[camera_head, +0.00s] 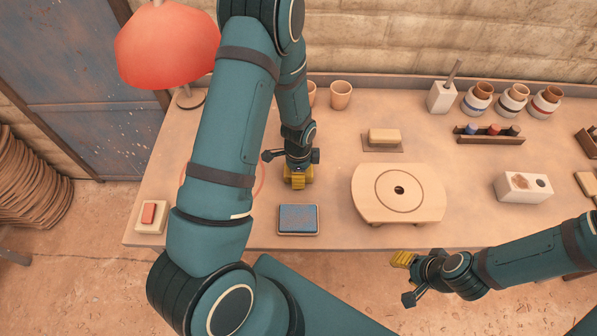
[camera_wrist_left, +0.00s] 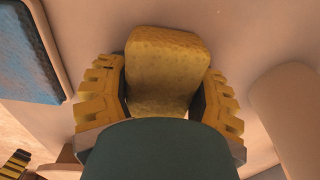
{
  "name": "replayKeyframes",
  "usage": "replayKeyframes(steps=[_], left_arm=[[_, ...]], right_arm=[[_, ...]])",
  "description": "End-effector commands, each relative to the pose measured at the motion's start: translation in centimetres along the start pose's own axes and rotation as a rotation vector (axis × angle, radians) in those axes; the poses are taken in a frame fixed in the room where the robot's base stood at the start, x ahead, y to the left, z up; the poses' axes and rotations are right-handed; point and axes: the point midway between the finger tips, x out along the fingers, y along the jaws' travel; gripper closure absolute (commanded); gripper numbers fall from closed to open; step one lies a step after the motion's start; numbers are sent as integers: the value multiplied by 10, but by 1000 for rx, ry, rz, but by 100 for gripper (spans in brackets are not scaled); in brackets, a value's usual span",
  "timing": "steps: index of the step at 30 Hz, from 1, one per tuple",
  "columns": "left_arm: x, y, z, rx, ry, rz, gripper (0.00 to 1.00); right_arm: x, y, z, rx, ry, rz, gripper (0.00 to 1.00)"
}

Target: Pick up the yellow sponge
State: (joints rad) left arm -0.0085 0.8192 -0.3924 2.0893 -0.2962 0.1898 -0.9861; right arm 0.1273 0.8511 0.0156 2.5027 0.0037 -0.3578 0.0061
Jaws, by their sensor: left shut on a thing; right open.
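The yellow sponge (camera_wrist_left: 165,65) is a rounded, rough block between the two yellow fingers of my left gripper (camera_wrist_left: 158,100) in the left wrist view. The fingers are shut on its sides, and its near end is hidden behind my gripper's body. In the head view my left gripper (camera_head: 298,182) points down at the table, left of the round-topped wooden board, and I cannot make out the sponge apart from the yellow fingers. Whether the sponge touches the table is unclear. My right gripper (camera_head: 404,278) is open and empty in front of the table's front edge.
A blue pad (camera_head: 298,219) lies just in front of my left gripper. The wooden board (camera_head: 365,204) and a tan block on a dark plate (camera_head: 384,137) are to its right. Cups (camera_head: 341,95) stand behind. A red lamp (camera_head: 167,45) is at the back left.

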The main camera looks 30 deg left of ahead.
Motion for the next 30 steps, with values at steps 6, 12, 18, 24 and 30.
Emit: replayKeyframes(steps=[6, 12, 18, 24, 30], left_arm=[[-2, 0, 0, 0, 0, -1, 68], [-28, -1, 0, 0, 2, -4, 68], [-67, -1, 0, 0, 3, -3, 68], [-94, 0, 0, 0, 2, -2, 68], [-101, 0, 0, 0, 0, 0, 68]], right_arm=[[0, 0, 0, 0, 0, 0, 53], [-5, -2, -2, 1, 4, 0, 53], [-12, -4, -5, 3, 10, 1, 53], [-15, -6, -7, 5, 15, 2, 53], [-16, -6, -8, 5, 16, 2, 53]])
